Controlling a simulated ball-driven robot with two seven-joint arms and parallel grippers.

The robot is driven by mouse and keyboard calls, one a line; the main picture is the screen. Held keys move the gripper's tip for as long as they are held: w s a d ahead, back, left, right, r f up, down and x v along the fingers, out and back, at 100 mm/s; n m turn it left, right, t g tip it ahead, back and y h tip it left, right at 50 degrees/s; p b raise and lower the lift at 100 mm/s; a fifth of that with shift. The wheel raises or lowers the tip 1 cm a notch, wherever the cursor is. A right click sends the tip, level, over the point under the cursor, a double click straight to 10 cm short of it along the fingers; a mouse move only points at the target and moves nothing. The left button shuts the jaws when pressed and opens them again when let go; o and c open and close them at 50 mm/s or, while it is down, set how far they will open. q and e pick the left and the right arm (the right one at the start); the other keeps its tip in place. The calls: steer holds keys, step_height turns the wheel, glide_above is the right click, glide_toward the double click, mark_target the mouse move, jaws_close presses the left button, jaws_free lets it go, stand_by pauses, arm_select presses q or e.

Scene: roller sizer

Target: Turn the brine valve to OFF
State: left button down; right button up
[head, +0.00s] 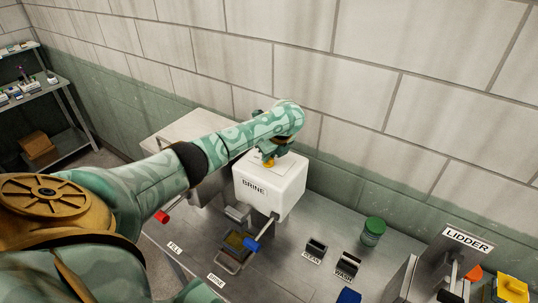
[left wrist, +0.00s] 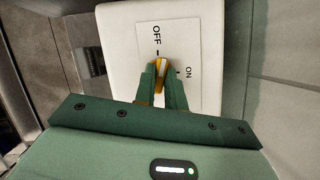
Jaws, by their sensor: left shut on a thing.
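The white box marked BRINE (head: 262,190) stands on the metal bench. Its yellow brine valve handle (head: 268,164) is on top. In the left wrist view the handle (left wrist: 160,70) sits on a white plate (left wrist: 180,40) with OFF and ON marks, and its visible end lies close to the OFF tick. My left gripper (head: 266,155) reaches down over the box. In the left wrist view my left gripper (left wrist: 163,82) is shut on the handle, with a finger on each side, hiding part of it. My right gripper is not in view.
A lever with a blue knob (head: 252,244) stands in front of the box, and one with a red knob (head: 162,216) is at its left. A green-lidded jar (head: 373,232) and the LIDDER unit (head: 460,240) are to the right. A wall runs behind.

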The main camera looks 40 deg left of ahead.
arm_select(q)
steer(key=shift+w+r+n+g, duration=0.1)
steer(key=shift+n+g, duration=0.4)
steer(key=shift+n, duration=0.7)
steer(key=c, duration=1.5)
jaws_free()
steer(key=shift+o, duration=0.2)
steer(key=v, duration=1.6)
steer(key=shift+w, duration=0.15)
steer(key=shift+d, duration=0.15)
